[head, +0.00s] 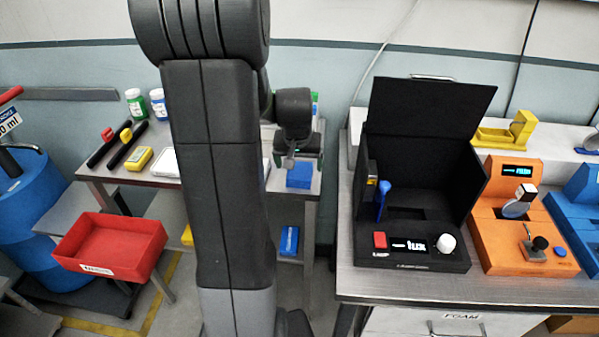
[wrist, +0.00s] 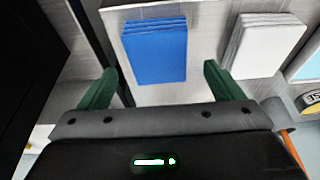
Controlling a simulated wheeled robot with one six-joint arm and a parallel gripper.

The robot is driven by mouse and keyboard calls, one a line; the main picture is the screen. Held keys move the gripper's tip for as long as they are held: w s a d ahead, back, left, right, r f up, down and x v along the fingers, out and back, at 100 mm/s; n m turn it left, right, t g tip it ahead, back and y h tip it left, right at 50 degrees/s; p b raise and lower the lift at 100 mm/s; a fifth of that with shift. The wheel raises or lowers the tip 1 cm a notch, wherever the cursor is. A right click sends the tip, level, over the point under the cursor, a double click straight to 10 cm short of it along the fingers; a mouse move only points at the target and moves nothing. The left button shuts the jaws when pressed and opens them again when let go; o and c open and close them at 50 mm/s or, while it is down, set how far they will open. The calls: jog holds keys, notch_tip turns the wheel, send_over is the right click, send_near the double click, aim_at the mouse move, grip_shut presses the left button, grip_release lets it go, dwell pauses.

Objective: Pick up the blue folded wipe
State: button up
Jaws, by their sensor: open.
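The blue folded wipe (wrist: 155,50) lies flat on the metal table in the wrist view, its folded layers showing along the far edge. It also shows in the head view (head: 299,178) near the right end of the back table. My gripper (wrist: 160,74) is open and empty. Its two green fingers are spread wider than the wipe, on the near side of it in the picture. In the head view my gripper (head: 291,161) hangs just above and behind the wipe. Whether the fingers touch the table cannot be told.
A white folded wipe (wrist: 265,44) lies right of the blue one in the wrist view, with a gap between. A black case with a raised lid (head: 432,105) stands on the right table. A blue packet (head: 289,240) lies lower down. My arm hides the back table's middle.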

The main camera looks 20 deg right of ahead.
aim_at(300, 170)
jog(key=shift+x, duration=1.55)
jog(key=shift+s, duration=0.15)
jog(key=c, duration=1)
jog(key=shift+c, duration=0.3)
jog(key=shift+r, duration=0.1)
notch_tip(300, 170, up, 10)
jog(key=shift+o, duration=1.1)
jog(key=shift+c, duration=0.7)
